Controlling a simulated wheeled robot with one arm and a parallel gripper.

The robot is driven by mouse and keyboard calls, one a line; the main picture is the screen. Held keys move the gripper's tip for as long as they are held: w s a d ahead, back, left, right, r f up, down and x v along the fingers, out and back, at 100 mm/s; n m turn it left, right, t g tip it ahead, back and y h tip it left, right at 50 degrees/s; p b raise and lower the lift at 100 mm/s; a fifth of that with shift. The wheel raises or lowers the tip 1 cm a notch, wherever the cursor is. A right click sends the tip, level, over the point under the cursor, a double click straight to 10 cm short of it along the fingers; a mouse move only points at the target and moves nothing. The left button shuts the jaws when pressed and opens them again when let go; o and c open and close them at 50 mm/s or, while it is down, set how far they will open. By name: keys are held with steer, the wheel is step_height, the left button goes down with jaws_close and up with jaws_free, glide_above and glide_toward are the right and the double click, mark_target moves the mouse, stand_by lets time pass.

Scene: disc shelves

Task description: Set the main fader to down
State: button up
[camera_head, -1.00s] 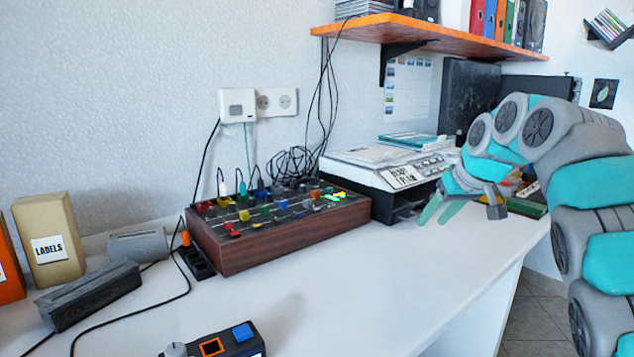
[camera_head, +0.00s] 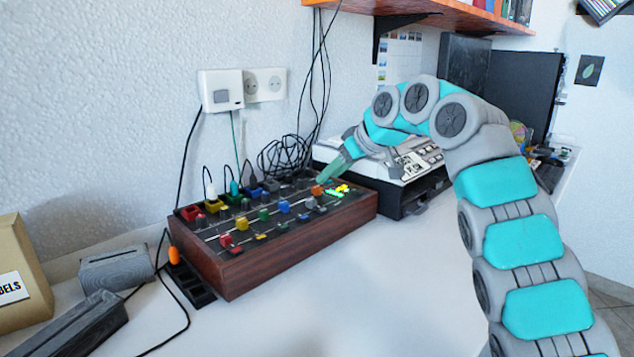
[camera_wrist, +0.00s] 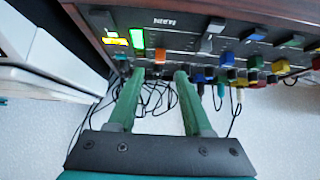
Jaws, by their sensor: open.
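The mixer (camera_head: 275,247) is a wood-sided box with a black top and several coloured fader caps, on the white desk. An orange cap (camera_head: 317,190), apparently the main fader, sits near its right end beside lit green-yellow indicators (camera_head: 338,190). In the wrist view this orange cap (camera_wrist: 160,55) lines up with an upside-down MAIN label (camera_wrist: 165,20). My gripper (camera_wrist: 160,74) is open, its green fingers apart, with the cap just beyond and between the tips. In the head view my gripper (camera_head: 324,178) is over the mixer's right end; contact cannot be told.
A printer-like device (camera_head: 405,165) stands right of the mixer, under my arm. Cables (camera_head: 285,158) bunch behind the mixer. A black power strip (camera_head: 190,285) and a grey box (camera_head: 117,268) are at its left. The desk in front of the mixer is clear.

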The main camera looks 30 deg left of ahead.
mark_target(317, 187)
steer(key=p+x, duration=0.1)
steer(key=x, duration=0.4)
steer(key=shift+w+a+f, duration=0.15)
steer(key=shift+a+f, duration=0.1)
jaws_close()
stand_by(1.2)
